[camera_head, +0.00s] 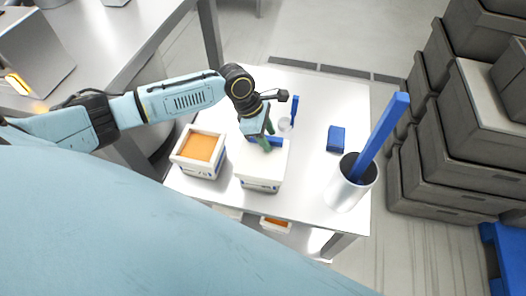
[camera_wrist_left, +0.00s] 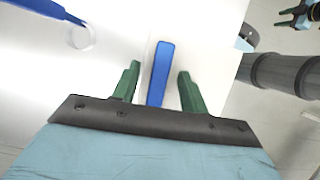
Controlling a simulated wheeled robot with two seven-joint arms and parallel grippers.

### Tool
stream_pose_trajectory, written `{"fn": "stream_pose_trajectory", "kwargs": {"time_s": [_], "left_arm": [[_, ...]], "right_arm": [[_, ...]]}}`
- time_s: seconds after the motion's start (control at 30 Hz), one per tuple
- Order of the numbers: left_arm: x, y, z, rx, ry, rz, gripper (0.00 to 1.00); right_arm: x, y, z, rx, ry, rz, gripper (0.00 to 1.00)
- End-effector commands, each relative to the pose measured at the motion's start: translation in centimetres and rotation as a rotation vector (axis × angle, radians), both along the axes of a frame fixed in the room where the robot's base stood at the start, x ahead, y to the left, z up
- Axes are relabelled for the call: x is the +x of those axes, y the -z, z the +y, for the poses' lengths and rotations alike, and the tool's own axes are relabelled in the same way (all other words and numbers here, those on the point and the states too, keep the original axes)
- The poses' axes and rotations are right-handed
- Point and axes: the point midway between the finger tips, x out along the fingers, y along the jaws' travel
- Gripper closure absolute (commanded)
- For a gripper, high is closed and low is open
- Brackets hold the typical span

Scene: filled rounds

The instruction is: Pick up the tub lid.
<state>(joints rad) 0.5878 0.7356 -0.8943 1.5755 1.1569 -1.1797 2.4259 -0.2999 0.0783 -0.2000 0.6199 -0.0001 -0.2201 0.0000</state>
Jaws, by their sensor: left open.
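The tub lid (camera_head: 262,170) is a white square lid with a blue bar grip on top. It sits on a white tub (camera_head: 262,187) near the middle of the table. My left gripper (camera_head: 268,144) is over the lid, its green fingers open. In the left wrist view the blue grip (camera_wrist_left: 160,74) lies between the two fingers of the left gripper (camera_wrist_left: 160,84), with a gap on each side. Whether the fingertips touch the lid's top cannot be told. What seems to be my right gripper (camera_wrist_left: 285,19) shows small at the top right of the wrist view.
An open tub (camera_head: 184,160) with orange filling stands left of the lidded one. A metal cup (camera_head: 346,192) with a tall blue tool (camera_head: 383,136) stands on the right. The table's right back is clear.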

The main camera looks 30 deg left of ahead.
Motion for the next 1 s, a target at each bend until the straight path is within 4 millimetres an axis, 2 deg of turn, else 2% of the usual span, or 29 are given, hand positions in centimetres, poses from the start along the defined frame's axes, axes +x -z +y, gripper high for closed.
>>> {"fn": "stream_pose_trajectory", "kwargs": {"time_s": [0.53, 0.87, 1.0], "left_arm": [[0.01, 0.22, 0.02, 0.0, -0.001, 0.0, 0.57], [-0.02, 0.31, 0.04, 0.001, 0.0, 0.001, 1.0], [-0.03, 0.32, 0.04, 0.001, 0.0, 0.001, 1.0]], "right_arm": [[-0.03, -0.74, -0.02, 0.0, 0.0, 0.0, 0.62], [-0.03, -0.66, -0.04, 0.0, 0.0, 0.0, 0.62], [-0.04, -0.66, -0.05, -0.001, 0.0, 0.0, 0.62]]}}
